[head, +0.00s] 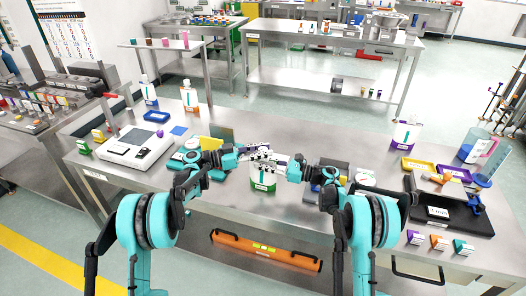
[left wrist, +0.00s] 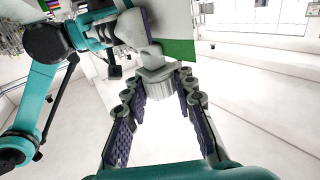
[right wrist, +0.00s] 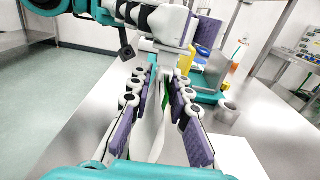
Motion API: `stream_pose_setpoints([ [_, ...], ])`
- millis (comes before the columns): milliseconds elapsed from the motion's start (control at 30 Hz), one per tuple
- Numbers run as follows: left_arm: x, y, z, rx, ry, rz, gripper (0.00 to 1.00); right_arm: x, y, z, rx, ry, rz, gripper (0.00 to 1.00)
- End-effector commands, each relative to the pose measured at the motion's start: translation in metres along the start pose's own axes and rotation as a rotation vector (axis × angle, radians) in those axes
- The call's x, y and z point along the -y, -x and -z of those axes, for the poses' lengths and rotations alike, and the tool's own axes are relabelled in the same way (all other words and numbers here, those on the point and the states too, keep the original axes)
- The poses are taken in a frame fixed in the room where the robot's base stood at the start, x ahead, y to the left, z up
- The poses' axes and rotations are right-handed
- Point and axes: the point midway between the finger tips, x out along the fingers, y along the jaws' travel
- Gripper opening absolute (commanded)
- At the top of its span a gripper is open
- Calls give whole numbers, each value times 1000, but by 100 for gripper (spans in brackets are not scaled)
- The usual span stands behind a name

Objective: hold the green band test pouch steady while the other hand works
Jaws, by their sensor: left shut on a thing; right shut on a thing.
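The green band test pouch (head: 263,180), white with a green band low down, stands upright at the front middle of the table. My right gripper (head: 287,168) is at its right side. In the right wrist view the fingers (right wrist: 161,85) are shut on the white pouch body (right wrist: 151,120), seen nearly edge-on. My left gripper (head: 249,154) is at the pouch's upper part. In the left wrist view its fingers (left wrist: 158,88) flank a pale ribbed piece (left wrist: 161,88) that looks like the pouch's cap. The green band (left wrist: 178,48) shows beyond. The grippers hide much of the pouch top.
A white instrument (head: 139,148) stands at the left, with bottles (head: 190,97) behind it. A purple-marked pouch (head: 405,134), trays (head: 418,165), a black tray (head: 452,212) and a jug (head: 479,146) are at the right. The table's back middle is clear.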

Motion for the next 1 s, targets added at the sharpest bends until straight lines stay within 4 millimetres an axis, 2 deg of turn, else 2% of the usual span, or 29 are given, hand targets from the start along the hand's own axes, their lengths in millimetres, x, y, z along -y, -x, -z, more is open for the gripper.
stream_pose_setpoints([
  [300, 0, 0, 0, -1, 1, -82, 0, -2, -1, 1, -3, 1, -5, 0],
  [733, 0, 0, 0, -1, 1, -90, 0, -2, -1, 2, -4, 1, -4, 0],
  [767, -1, 0, 0, -1, 1, -90, 31, -2, -1, 2, -4, 1, -4, 0],
  [833, -1, 0, 0, -1, 1, -90, 49, -1, -1, 2, -4, 1, -4, 0],
  [1000, 0, 0, 0, -1, 1, -90, 49, -1, -1, 1, -3, 0, -3, 0],
])
